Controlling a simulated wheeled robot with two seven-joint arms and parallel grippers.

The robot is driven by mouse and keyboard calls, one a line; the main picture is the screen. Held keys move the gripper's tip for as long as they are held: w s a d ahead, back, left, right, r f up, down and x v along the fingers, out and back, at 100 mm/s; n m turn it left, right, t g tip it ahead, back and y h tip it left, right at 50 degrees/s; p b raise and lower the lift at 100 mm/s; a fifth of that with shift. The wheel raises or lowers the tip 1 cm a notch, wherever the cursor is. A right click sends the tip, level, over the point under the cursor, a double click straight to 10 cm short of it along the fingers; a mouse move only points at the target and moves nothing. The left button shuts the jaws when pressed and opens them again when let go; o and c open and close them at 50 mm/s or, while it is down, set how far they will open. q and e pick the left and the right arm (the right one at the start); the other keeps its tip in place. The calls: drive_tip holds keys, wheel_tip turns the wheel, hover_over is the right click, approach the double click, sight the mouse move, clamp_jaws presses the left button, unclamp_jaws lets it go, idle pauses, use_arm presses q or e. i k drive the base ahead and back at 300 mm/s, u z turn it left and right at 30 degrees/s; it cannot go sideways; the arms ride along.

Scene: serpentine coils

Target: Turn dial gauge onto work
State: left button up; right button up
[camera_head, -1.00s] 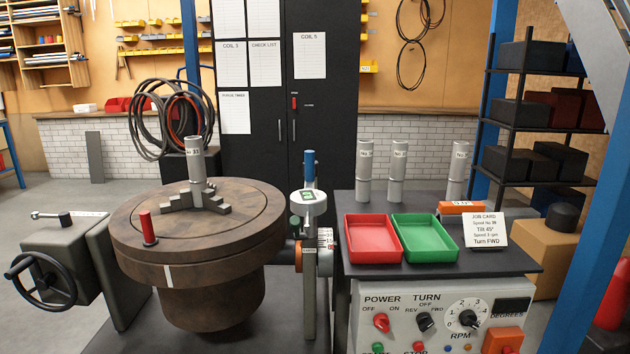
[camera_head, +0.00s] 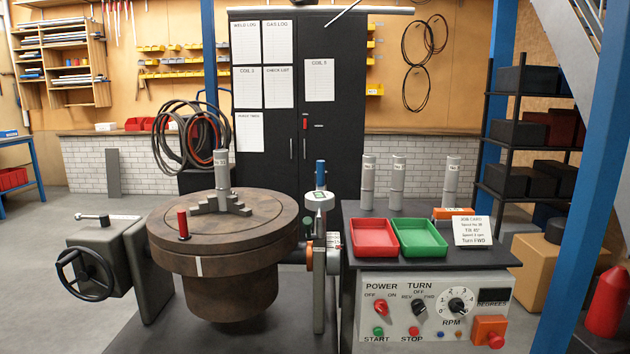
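The work, a grey spool (camera_head: 222,170), stands upright in the stepped jaws (camera_head: 222,204) at the middle of the brown round table (camera_head: 275,226). The gauge is apart from the spool, beyond the table's right rim. A red-handled pin (camera_head: 183,224) stands on the table's front left. Neither of my grippers shows in the head view.
A control box (camera_head: 385,335) with knobs stands at the right. Above it are a red tray (camera_head: 374,252), a green tray (camera_head: 437,240), a job card (camera_head: 472,231) and several grey spools (camera_head: 397,175). A handwheel (camera_head: 85,273) is at the left. A blue post (camera_head: 577,180) stands at the right.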

sight(322, 199)
drive_tip(key=u, duration=0.9)
drive_tip(key=i, duration=0.7)
drive_tip(key=z, duration=1.45)
